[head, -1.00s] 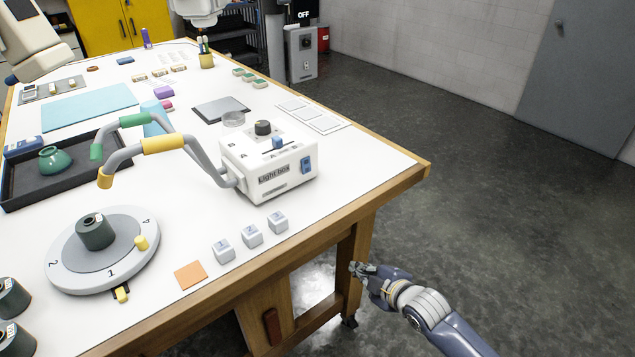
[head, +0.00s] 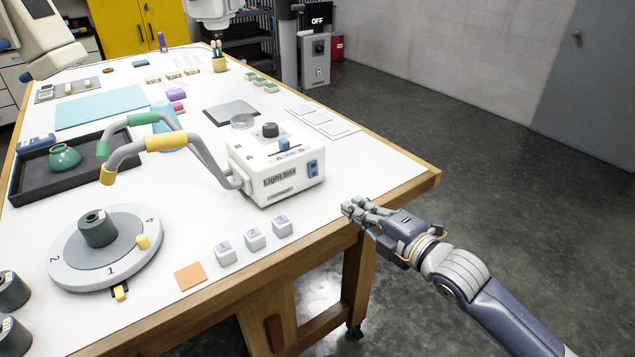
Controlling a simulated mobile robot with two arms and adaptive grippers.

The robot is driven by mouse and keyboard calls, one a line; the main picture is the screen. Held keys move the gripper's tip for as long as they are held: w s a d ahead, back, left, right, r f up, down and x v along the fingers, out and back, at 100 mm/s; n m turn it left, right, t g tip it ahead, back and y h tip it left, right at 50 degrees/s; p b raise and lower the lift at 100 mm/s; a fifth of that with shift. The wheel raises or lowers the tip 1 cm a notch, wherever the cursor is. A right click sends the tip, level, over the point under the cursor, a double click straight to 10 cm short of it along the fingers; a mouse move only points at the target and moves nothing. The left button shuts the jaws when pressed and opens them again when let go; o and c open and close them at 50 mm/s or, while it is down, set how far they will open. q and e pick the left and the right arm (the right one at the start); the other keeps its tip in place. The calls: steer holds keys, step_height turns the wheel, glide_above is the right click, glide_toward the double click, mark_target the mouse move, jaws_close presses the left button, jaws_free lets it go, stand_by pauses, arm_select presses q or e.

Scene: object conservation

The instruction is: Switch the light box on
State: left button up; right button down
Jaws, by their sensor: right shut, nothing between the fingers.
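The white light box (head: 262,188) stands on the table, with its name on the front face. A blue rocker switch (head: 313,169) is on its right side face. A black knob (head: 270,130) and a blue slider (head: 284,144) are on its top. Two bent grey arms with a green grip and a yellow grip (head: 166,141) reach left from it. My right gripper (head: 346,208) is shut and empty at the table's front right edge, to the right of and nearer than the box, apart from it. My left gripper is not in view.
Several small white cubes (head: 254,240) lie in front of the box. A round numbered turntable (head: 66,266) with a dark spool stands at left, near a black tray (head: 30,192). A sign reading OFF (head: 317,21) is at the back. Open floor lies right of the table.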

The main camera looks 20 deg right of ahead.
mark_target(310, 178)
steer(key=p+x, duration=0.2)
steer(key=x, duration=1.2)
steer(key=shift+p, duration=0.4)
steer(key=shift+s, duration=0.1)
steer(key=shift+f+b, duration=0.15)
steer(key=shift+b, duration=0.2)
steer(key=shift+w+a+f+t+b, duration=0.1)
steer(key=shift+w+f+t+b, duration=0.25)
steer(key=shift+b, duration=0.8)
steer(key=shift+r+p, duration=0.4)
steer(key=shift+p, duration=0.05)
steer(key=shift+s+f, duration=0.1)
